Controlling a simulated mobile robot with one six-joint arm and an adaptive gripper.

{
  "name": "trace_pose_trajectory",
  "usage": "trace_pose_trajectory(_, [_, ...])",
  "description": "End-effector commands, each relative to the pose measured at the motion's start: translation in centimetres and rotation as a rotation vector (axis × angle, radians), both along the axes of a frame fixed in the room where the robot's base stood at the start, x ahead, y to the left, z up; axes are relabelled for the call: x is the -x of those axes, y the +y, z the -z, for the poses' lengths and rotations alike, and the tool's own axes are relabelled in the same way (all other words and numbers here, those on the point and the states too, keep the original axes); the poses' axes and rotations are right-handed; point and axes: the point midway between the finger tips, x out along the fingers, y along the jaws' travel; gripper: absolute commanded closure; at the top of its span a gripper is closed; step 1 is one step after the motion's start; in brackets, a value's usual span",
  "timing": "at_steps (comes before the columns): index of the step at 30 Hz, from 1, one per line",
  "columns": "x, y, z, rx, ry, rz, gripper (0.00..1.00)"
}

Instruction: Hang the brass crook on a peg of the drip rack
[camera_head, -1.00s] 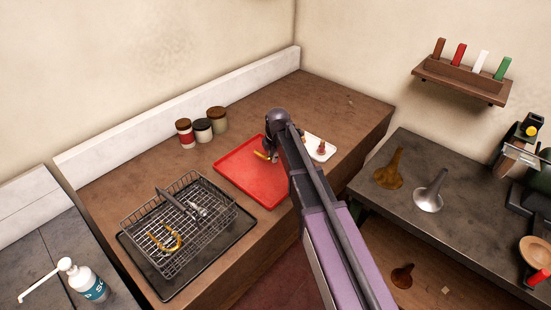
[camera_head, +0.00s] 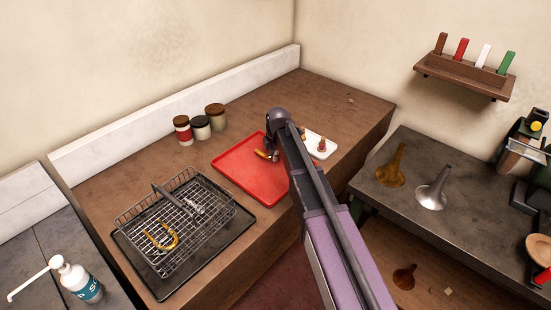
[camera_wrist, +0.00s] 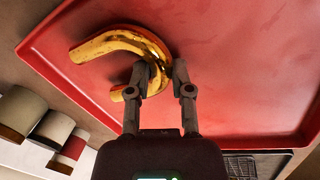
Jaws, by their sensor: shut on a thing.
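My gripper (camera_wrist: 160,72) is shut on a shiny, curved brass crook (camera_wrist: 112,45), with one finger on each side of its tube. Behind it in the wrist view is the red tray (camera_wrist: 240,110); I cannot tell whether the crook touches it. A wire rack (camera_head: 200,242) stands on a black drip tray (camera_head: 165,288) to the left. Another brass curved piece (camera_head: 161,238) lies in it. Its pegs are hard to make out.
Several lidded jars (camera_head: 200,127) stand behind, between rack and red tray. A pump bottle (camera_head: 78,280) stands far left. Bell-shaped horn pieces (camera_head: 433,190) stand on the right bench. Counter between rack and red tray is clear.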

Motion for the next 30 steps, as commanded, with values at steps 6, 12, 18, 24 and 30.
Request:
trace_pose_trajectory(6, [0.01,0.04,0.10,0.000,0.000,0.000,1.00])
trace_pose_trajectory(12, [0.02,0.06,0.22,0.000,0.000,-0.001,1.00])
trace_pose_trajectory(18, [0.02,0.09,0.53,0.000,0.000,-0.001,0.63])
trace_pose_trajectory(24, [0.03,0.11,0.49,0.000,0.000,-0.001,0.37])
trace_pose_trajectory(30, [0.04,0.13,0.49,0.000,0.000,-0.001,0.37])
